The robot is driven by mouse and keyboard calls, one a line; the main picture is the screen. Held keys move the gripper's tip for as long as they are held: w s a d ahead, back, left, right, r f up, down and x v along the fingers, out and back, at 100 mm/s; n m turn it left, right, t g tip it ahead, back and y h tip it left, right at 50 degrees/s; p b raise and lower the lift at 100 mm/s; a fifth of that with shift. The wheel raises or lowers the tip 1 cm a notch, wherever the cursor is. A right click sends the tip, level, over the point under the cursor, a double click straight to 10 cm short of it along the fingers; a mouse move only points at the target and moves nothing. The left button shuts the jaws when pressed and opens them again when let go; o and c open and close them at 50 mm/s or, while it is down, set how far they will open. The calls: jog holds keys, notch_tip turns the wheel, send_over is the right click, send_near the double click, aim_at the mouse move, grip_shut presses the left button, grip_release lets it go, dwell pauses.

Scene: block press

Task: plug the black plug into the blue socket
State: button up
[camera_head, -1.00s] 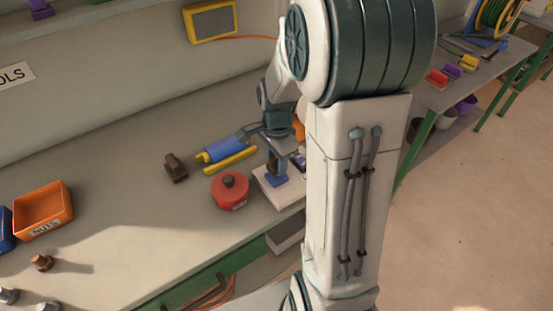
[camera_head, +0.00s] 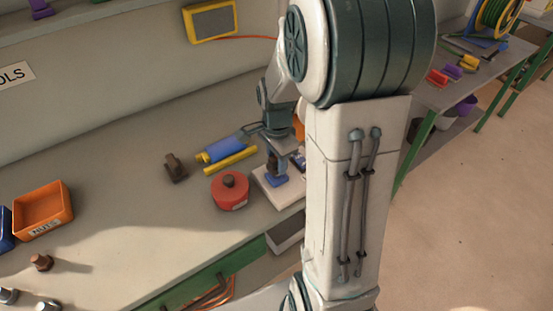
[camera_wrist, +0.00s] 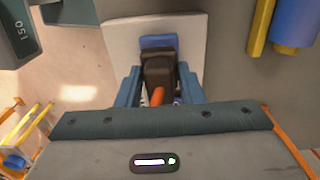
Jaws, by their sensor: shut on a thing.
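My gripper (camera_wrist: 159,86) is shut on the black plug (camera_wrist: 158,70), with a blue finger on each side of it. An orange cord comes out of the plug's near end. The blue socket (camera_wrist: 158,42) lies at the plug's far end, on a white plate (camera_wrist: 121,42). Plug and socket line up and look to be touching; how deep the plug sits I cannot tell. In the head view my gripper (camera_head: 277,153) points down over the blue socket (camera_head: 277,181) on the white plate (camera_head: 266,192). My arm hides part of the plate's right side.
A red round container (camera_head: 231,190) stands just left of the plate. A yellow bar (camera_head: 231,158) and a blue cylinder (camera_head: 222,149) lie behind it. A dark brown block (camera_head: 175,167) is farther left. An orange bin (camera_head: 42,209) stands at the far left.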

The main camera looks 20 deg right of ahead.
jog(key=shift+f+b, duration=0.5)
jog(key=shift+f, duration=0.1)
jog(key=o, duration=1)
notch_tip(320, 180, up, 14)
jog(key=shift+f, duration=0.1)
